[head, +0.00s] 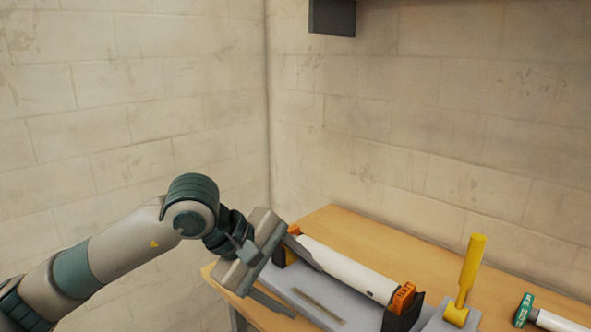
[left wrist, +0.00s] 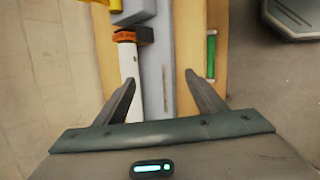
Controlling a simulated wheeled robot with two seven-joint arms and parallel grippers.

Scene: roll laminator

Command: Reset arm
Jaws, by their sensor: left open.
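My left gripper (head: 306,291) is open and empty, held over the left end of the roll laminator. In the left wrist view its two fingers (left wrist: 160,78) are spread apart, with the grey laminator bed (left wrist: 160,60) visible between and beyond them. The laminator carries a white roll (head: 347,270) with orange end pieces (head: 403,297), the nearer marked with letters. A yellow lever (head: 470,270) stands upright at its right. The gripper hides part of the laminator's left end. My right gripper is not in view.
The laminator sits on a wooden table (head: 350,219) in front of pale block walls. Another white roll with a green end (head: 524,309) lies at the right. A dark box (head: 332,16) hangs on the wall above. The table strip behind the laminator is clear.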

